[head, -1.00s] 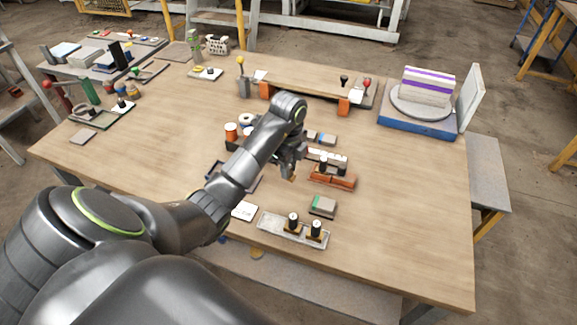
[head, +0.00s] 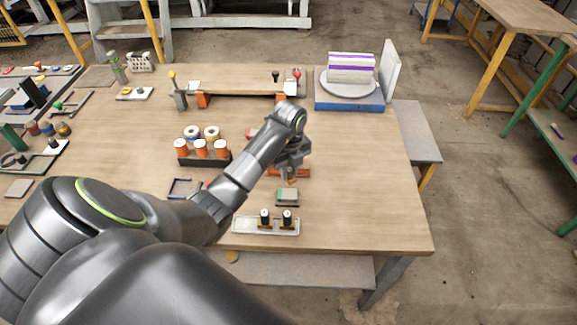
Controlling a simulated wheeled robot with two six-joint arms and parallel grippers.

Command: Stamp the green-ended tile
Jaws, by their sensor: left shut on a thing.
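The green-ended tile (head: 287,196) lies flat on the table. It is grey, with its green end at the left. My left gripper (head: 291,173) is shut just beyond it. A small brownish block (head: 291,181) shows under its fingers; it looks like a stamp's base, and the rest is hidden by the fingers. I cannot tell how high it hangs above the table. Two black-topped stamps (head: 264,217) stand in a pale tray (head: 243,226) nearer to me, whose left part is empty. My right gripper is not in view.
An orange-red holder (head: 302,173) is partly hidden behind my gripper. A dark rack with orange-red cylinders (head: 201,149) stands left of my forearm. A blue-edged frame (head: 184,188) lies nearer. A turntable on a blue base (head: 348,102) stands back right. The table's right side is clear.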

